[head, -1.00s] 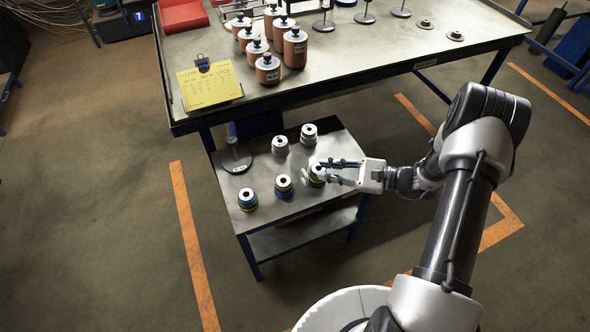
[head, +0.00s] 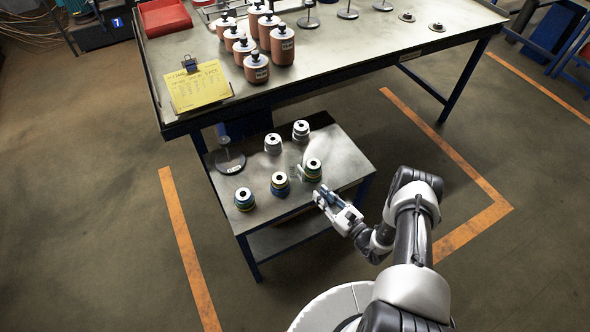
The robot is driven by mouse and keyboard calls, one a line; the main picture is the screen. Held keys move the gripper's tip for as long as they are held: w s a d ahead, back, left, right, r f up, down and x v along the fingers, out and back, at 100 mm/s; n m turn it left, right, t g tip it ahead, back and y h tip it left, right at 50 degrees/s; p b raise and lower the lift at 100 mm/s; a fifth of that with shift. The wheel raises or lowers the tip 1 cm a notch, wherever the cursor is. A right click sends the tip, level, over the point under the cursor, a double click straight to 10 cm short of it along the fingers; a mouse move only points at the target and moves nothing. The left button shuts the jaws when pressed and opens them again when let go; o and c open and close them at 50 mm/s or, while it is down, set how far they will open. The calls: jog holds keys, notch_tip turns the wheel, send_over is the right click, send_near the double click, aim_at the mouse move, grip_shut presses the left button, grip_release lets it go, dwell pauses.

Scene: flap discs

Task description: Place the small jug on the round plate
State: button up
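I cannot make out a small jug or a plain round plate. On the low side table (head: 350,165) stand several small stacks of flap discs. Two are grey (head: 273,144), (head: 301,131); three darker ones show blue, yellow or green edges: left (head: 244,199), middle (head: 280,184) and right (head: 313,170). A round flat base with an upright post (head: 230,160) stands at the table's left. A faint pale shape (head: 300,171) shows beside the right dark stack. My gripper (head: 322,195) is at the table's front right edge, close to that stack; its finger gap is unclear.
Orange lines (head: 185,240) mark the open floor.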

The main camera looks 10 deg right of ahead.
aim_at(303, 181)
jog(key=b+x, duration=0.1)
jog(key=x, duration=0.4)
jog(key=shift+w+a, duration=0.2)
jog(key=shift+w, duration=0.1)
jog(key=x, duration=0.1)
jog(key=b+x, duration=0.1)
jog(key=x, duration=0.2)
jog(key=shift+w+a+f, duration=0.15)
jog(key=shift+a+f, duration=0.05)
jog(key=shift+f, duration=0.05)
jog(key=shift+w+a+r, duration=0.1)
jog(key=shift+w, duration=0.2)
jog(key=shift+c, duration=0.2)
grip_shut()
